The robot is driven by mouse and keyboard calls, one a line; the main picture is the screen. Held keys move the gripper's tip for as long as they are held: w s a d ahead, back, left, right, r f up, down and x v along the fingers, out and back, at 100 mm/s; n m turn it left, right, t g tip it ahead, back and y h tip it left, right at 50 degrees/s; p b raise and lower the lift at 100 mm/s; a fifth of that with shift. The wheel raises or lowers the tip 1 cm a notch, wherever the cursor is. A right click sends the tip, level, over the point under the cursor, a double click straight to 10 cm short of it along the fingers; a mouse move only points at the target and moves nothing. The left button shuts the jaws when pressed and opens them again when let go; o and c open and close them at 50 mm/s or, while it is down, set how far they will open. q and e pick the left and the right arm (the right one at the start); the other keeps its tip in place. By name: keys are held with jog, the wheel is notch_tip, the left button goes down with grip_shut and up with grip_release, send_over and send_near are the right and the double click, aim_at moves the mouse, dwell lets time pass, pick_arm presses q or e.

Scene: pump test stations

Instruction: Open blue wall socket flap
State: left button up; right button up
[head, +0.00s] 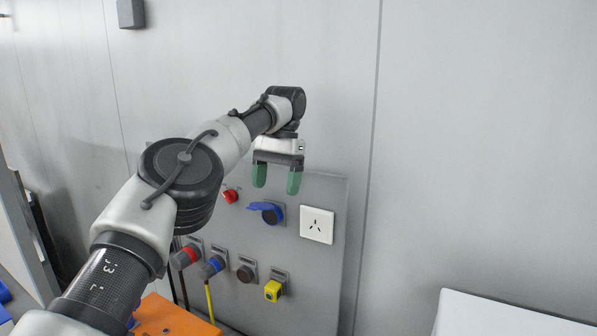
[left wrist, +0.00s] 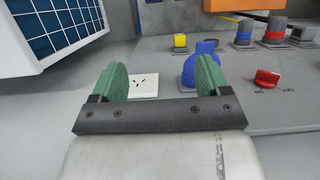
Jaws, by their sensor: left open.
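The blue wall socket (head: 272,213) is on the grey panel, left of the white socket. Its blue flap (head: 262,206) sticks out from the panel, with a dark round face partly showing below it, so it looks raised. In the left wrist view the blue flap (left wrist: 204,48) shows behind one green finger, which hides part of it. My left gripper (head: 276,180) is open and empty, its green fingers pointing down, above the blue socket in the head view. I cannot tell any contact. My right gripper is not in view.
A white socket (head: 317,225) is right of the blue one, and a red switch (head: 230,196) is left. Below are red, blue and dark plug sockets and a yellow-boxed button (head: 273,291). An orange box (head: 170,318) is at the lower left. A white surface (head: 510,315) stands lower right.

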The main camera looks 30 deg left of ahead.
pick_arm(q)
jog(key=d+r, duration=0.3)
jog(key=d, duration=0.2)
jog(key=shift+d, duration=0.25)
jog(key=shift+a, duration=0.1)
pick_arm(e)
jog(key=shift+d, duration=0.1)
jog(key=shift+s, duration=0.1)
